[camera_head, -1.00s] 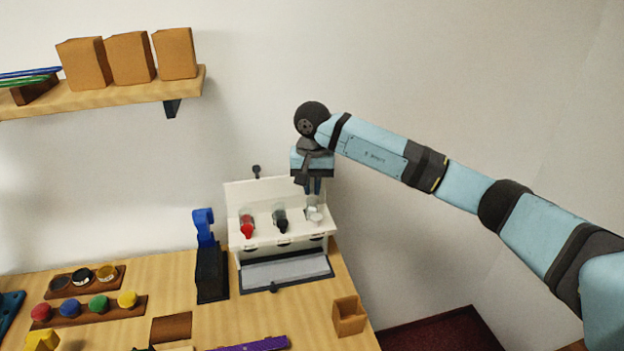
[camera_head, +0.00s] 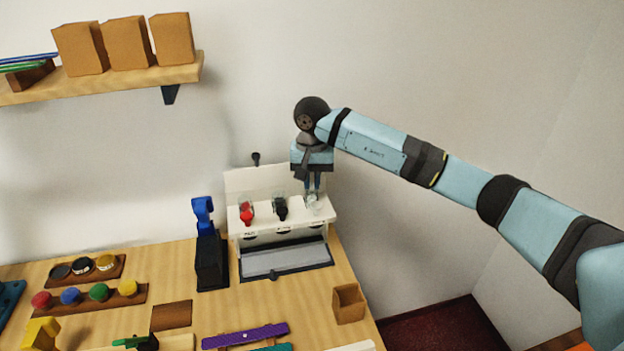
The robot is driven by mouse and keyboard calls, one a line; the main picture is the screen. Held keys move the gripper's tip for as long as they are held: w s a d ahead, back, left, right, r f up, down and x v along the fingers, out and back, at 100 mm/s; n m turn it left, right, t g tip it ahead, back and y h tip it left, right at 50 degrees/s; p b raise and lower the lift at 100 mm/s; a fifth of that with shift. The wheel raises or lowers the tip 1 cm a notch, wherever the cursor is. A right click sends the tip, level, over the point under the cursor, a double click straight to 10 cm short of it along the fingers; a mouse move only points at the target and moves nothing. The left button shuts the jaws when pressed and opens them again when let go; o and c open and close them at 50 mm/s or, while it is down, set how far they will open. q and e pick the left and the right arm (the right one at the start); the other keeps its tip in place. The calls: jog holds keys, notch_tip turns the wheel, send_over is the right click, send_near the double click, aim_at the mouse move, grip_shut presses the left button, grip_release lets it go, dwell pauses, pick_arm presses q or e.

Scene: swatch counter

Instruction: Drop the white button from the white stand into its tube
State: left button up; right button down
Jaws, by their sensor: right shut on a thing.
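The white stand (camera_head: 299,216) is a box-like unit at the back of the table, with a red, a black and a pale piece along its top. Clear tubes show behind these pieces. The pale clear-white tube (camera_head: 313,203) is at the right end. My right gripper (camera_head: 313,190) points down directly over that tube, its fingertips at or just above the tube's mouth. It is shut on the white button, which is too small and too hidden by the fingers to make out. My left gripper is not in view.
A grey-lined open drawer or tray (camera_head: 285,260) is in front of the unit. A blue-and-black device (camera_head: 209,250) stands to its left. An open wooden box (camera_head: 349,304) is at the front right. Racks of coloured knobs (camera_head: 98,297) lie at the left.

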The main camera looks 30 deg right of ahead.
jog(key=c, duration=1.1)
grip_release()
notch_tip(320, 180, up, 14)
jog(key=b, duration=0.1)
jog(key=shift+f, duration=0.1)
